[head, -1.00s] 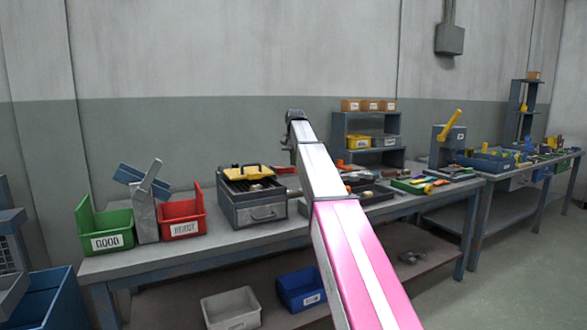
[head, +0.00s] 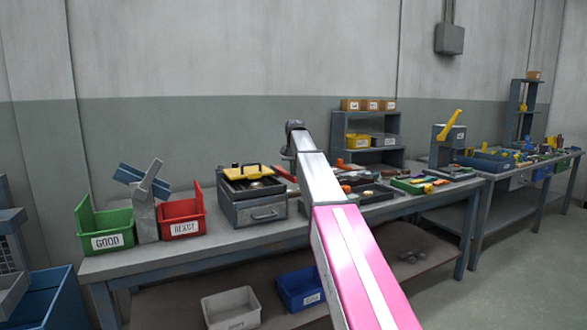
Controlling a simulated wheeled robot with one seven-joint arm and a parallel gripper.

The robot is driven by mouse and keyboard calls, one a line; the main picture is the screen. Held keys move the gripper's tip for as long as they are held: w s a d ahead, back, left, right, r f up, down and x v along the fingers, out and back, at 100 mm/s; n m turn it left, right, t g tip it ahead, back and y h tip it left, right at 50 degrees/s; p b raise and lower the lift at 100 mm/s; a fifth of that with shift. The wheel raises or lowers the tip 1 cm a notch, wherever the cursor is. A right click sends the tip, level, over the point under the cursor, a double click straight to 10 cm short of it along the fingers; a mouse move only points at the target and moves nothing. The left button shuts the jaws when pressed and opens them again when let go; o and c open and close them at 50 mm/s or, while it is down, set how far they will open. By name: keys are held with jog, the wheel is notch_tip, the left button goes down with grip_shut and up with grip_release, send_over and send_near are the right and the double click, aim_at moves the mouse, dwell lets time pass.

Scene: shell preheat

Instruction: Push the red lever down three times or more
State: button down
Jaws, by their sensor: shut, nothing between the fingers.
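A thin red bar (head: 284,173), which may be the red lever, shows just right of the grey box with the yellow handle. Its right part is hidden behind my arm, and I cannot tell whether it is up or down. My arm reaches over the bench from the bottom right, and its dark wrist end is beside the red bar. My gripper's fingers are not visible; they are hidden behind the arm. I cannot tell whether the gripper touches the red bar.
A shelf (head: 368,124), trays and a yellow-handled press (head: 447,140) stand to the right.

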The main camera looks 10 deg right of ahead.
jog(key=w, duration=0.1)
jog(key=w+d+r, duration=0.1)
jog(key=shift+w, duration=0.4)
jog(key=shift+r, duration=0.1)
